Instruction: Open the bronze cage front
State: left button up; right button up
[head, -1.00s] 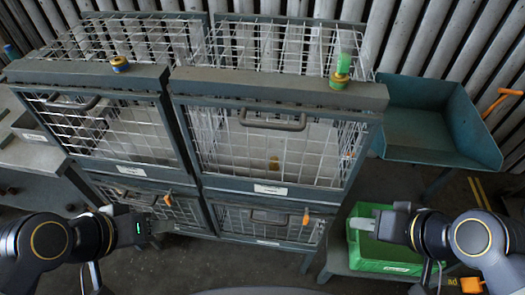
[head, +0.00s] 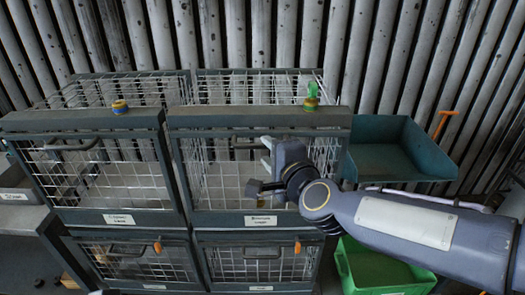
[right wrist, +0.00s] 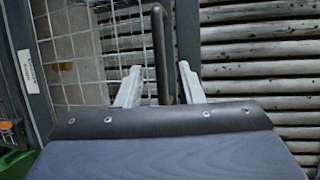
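The cage block has two upper wire-mesh fronts: an upper right front (head: 219,185) and an upper left front (head: 105,180), each with a dark bar handle and a white label. The label (head: 261,220) under the upper right front is too small to read, so I cannot tell which is bronze. My right gripper (head: 267,155) is at the upper right front and hides part of its handle. In the right wrist view its two pale fingers (right wrist: 159,78) are open, with the dark handle (right wrist: 159,45) between them. All fronts look closed. My left gripper is out of view.
Lower cages carry orange pieces (head: 158,247). A teal tray (head: 385,160) and green crate (head: 375,268) stand at the right. A ribbed wall is behind.

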aim_at(262, 148)
jog(key=shift+x, duration=2.2)
jog(key=shift+a, duration=0.1)
jog(key=shift+c, duration=0.4)
grip_shut()
